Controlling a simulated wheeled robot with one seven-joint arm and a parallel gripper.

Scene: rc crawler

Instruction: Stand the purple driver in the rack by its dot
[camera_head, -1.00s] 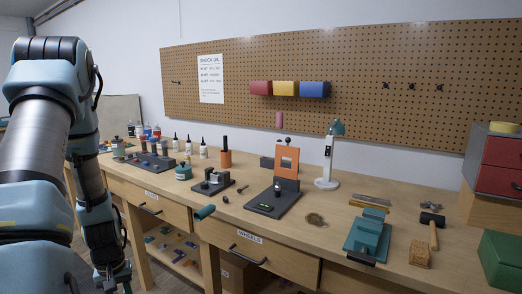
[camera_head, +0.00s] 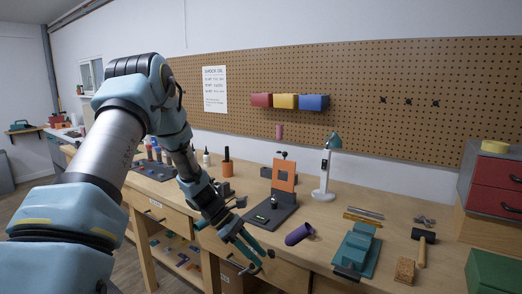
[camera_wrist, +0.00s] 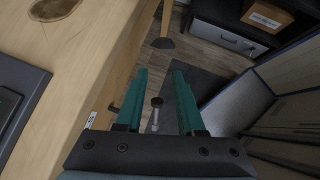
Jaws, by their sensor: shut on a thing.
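A purple cylinder (camera_head: 300,234), which looks like the purple driver's handle, shows just right of my fingertips in the head view, in front of the bench top. It is tilted and seems clear of the wood. My gripper (camera_head: 262,262) is low at the bench's front edge, its teal fingers pointing down. In the wrist view, a silver shaft with a black end (camera_wrist: 155,112) shows between the fingers of my gripper (camera_wrist: 162,70). How it joins the purple part is not clear. I cannot pick out the rack or its dot for certain.
The bench top (camera_head: 345,225) bears a dark stand with an orange plate (camera_head: 284,175), a lamp (camera_head: 324,195), a teal block tool (camera_head: 357,250) and a mallet (camera_head: 423,237). Drawers and floor lie below my gripper.

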